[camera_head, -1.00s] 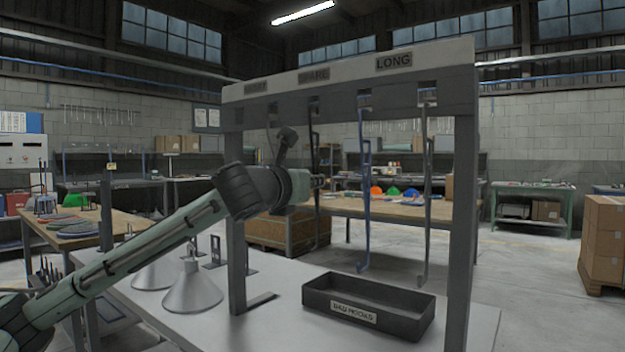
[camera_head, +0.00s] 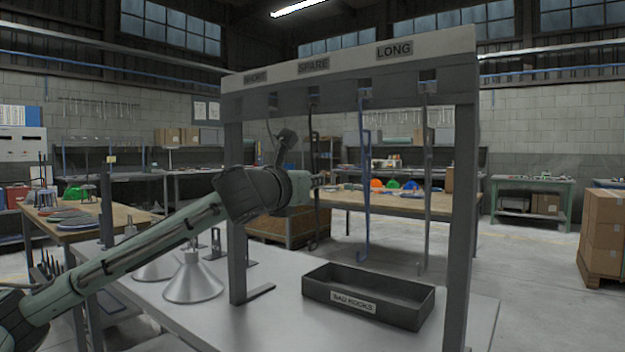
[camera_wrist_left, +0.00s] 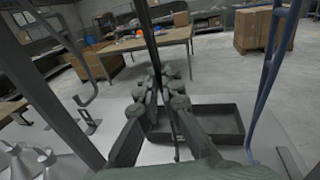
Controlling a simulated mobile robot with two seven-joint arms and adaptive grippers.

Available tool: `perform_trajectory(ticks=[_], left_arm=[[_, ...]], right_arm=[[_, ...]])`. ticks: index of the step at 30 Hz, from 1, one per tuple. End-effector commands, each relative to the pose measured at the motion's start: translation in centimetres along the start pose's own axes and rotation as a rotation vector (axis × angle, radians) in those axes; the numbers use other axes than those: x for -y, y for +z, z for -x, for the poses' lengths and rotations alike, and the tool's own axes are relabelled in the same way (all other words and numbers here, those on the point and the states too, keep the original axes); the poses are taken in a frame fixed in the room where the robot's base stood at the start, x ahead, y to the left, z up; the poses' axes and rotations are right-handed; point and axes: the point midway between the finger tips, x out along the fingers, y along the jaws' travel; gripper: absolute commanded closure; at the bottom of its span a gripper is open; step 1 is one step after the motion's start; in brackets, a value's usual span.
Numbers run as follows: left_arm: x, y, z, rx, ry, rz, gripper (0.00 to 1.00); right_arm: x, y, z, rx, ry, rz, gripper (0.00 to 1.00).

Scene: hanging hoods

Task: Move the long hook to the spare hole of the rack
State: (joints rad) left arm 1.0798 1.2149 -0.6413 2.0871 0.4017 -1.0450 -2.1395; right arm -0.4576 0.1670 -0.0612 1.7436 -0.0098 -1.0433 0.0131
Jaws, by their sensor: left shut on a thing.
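The rack (camera_head: 349,72) carries the labels SHORT, SPARE and LONG. A long dark hook (camera_head: 313,130) hangs upright beneath the SPARE label, its top at or near that hole; I cannot tell if it is seated. My left gripper (camera_head: 320,181) is shut on this hook's shank. In the left wrist view the dark hook (camera_wrist_left: 151,45) runs down between the fingers (camera_wrist_left: 158,95). A blue hook (camera_head: 364,180) and a grey hook (camera_head: 427,180) hang to the right, by the LONG label. My right gripper is not in view.
A dark tray marked BAD HOOKS (camera_head: 368,308) stands on the white table (camera_head: 265,318) beneath the hooks. Metal hoods (camera_head: 193,280) stand left of the rack's left post (camera_head: 236,220). A short hook (camera_wrist_left: 86,75) hangs at left in the left wrist view.

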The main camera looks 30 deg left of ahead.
Motion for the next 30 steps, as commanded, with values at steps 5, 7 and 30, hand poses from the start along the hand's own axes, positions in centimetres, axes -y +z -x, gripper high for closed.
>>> perform_trajectory(ticks=[5, 7, 30], left_arm=[[0.0, 0.1, 0.0, 0.002, 0.000, 0.000, 0.90], [0.0, 0.1, 0.0, 0.002, 0.000, 0.000, 0.81], [-0.1, 0.1, 6.3, 0.001, 0.003, -0.006, 0.71]], right_arm=[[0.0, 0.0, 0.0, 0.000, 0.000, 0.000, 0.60], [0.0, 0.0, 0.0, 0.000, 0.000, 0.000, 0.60], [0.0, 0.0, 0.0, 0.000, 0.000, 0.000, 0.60]])
